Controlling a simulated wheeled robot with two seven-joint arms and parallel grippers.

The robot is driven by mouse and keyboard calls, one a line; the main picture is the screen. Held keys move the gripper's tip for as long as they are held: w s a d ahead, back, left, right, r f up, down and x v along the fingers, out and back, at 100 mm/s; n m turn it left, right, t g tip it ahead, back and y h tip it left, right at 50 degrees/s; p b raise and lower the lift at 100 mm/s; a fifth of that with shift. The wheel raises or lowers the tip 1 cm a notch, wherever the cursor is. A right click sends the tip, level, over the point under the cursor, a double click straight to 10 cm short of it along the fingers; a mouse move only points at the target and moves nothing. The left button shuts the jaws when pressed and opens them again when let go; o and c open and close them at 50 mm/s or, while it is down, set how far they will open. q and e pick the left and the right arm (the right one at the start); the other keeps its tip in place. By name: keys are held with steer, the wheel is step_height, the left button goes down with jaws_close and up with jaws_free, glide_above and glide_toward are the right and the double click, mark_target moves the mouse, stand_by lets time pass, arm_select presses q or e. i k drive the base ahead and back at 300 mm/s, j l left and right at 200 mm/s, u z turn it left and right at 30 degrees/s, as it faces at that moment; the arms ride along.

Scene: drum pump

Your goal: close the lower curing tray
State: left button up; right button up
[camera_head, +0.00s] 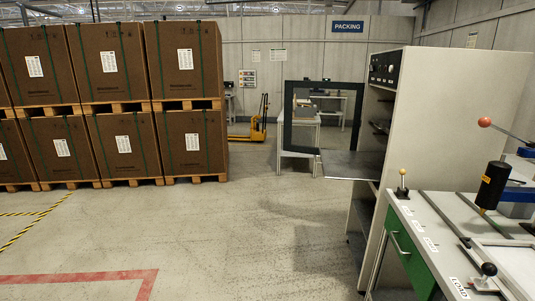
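A pale cabinet (455,125) with a dark control panel (385,68) near its top stands right of centre, seen mostly from its side. A flat grey metal tray (350,165) sticks out to the left from its front, pulled out. Its inner end is hidden inside the cabinet. I cannot tell for sure from here whether it is the lower tray. Higher up, something dark (380,127) shows at the opening and is too small to make out. A dark-framed window door (290,125) stands open beyond the tray. Neither of my grippers is in view.
A workbench (440,235) with a green drawer (408,250), several levers and a black cylinder (493,185) fills the right foreground. Stacked brown boxes (190,140) on pallets stand at left. A yellow pallet truck (257,128) stands behind. The middle floor is clear.

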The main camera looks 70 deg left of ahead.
mark_target(336, 165)
steer(key=j+u, duration=0.4)
steer(key=i+j+u, duration=0.1)
steer(key=j+u, duration=0.25)
steer(key=i+j+u, duration=0.1)
steer(key=j+u, duration=0.3)
steer(key=i+j+u, duration=0.2)
steer(key=j+u, duration=0.2)
